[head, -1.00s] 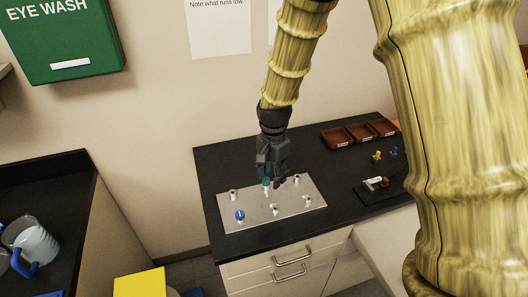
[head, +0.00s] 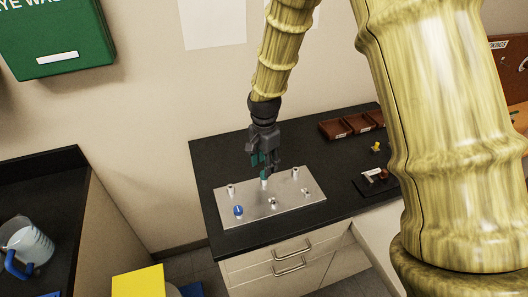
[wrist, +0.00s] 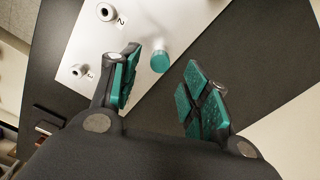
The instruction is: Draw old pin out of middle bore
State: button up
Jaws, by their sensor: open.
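A metal plate (head: 250,209) lies on the dark counter. A pin with a teal head (head: 263,177) and pale shaft stands upright in the middle of the plate's back row. In the wrist view the teal head (wrist: 160,61) shows ahead of the gap between the fingers. My gripper (head: 262,160) is open just above the pin, its teal pads spread to either side. The wrist view shows the open gripper (wrist: 160,96) with nothing held. The pin's lower end is hidden in the plate.
A blue-topped pin (head: 238,210) stands at the plate's front left. Several metal bushings stick up from the plate, one beside a "2" label (wrist: 105,12). Brown trays (head: 348,126), a yellow piece (head: 376,146) and a dark holder (head: 372,182) lie to the right.

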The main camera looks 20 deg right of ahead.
aim_at(264, 178)
jog(key=shift+f+p, duration=0.5)
jog(key=shift+f, duration=1.4)
grip_shut()
